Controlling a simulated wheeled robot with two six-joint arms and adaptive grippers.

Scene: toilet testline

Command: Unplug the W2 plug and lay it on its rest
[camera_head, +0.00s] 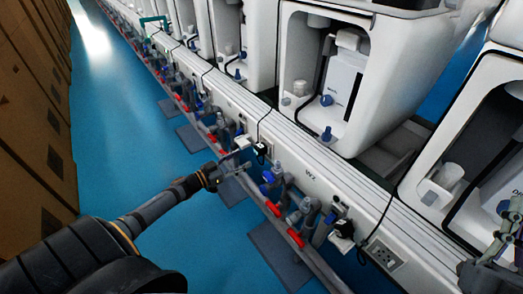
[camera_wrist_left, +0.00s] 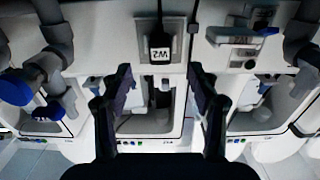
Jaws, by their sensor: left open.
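The W2 plug (camera_wrist_left: 160,46) is black with a white label, upside down in the left wrist view. It sits in a grey socket plate (camera_wrist_left: 176,28), its cord running down from it. In the head view a black plug with a white label (camera_head: 261,149) is on the white rail, just right of my left gripper (camera_head: 236,163). My left gripper (camera_wrist_left: 161,78) is open and empty, its fingers on either side below the plug in the wrist picture, apart from it. A grey ledge (camera_wrist_left: 236,52) beside the socket may be the rest; I cannot tell for sure.
Blue and red valves and grey pipes (camera_head: 272,207) line the rail below the sockets. White toilet units (camera_head: 300,60) stand behind the rail. Boxes (camera_head: 35,110) line the left; blue floor (camera_head: 125,130) between is clear.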

